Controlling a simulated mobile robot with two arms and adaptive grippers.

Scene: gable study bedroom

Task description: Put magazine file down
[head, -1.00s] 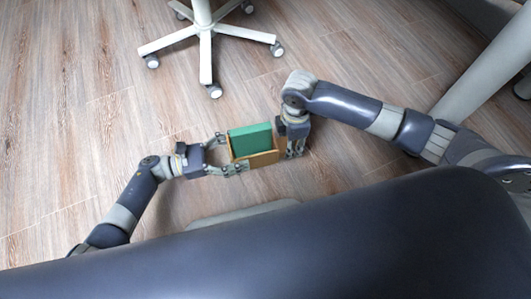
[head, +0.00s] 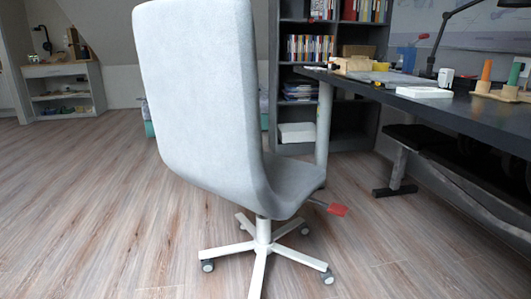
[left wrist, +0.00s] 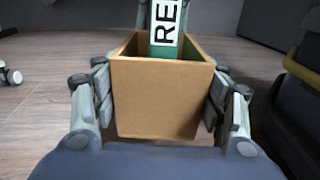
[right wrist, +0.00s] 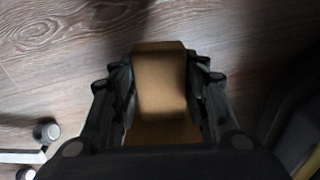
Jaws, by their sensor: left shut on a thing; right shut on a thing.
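In the left wrist view my left gripper (left wrist: 160,105) is shut on the box, one finger on each side. In the right wrist view my right gripper (right wrist: 162,90) is shut on a tan part of the same file (right wrist: 160,85), with fingers on both sides. The wooden floor lies beyond the file in both wrist views. The head view shows neither gripper nor the file.
A grey swivel chair (head: 205,95) on a wheeled base stands in front. A dark desk (head: 440,108) with small items is at right. A dark bookcase (head: 333,90) stands behind. A white shelf unit (head: 62,88) is at far left. Open wooden floor (head: 90,210) lies left.

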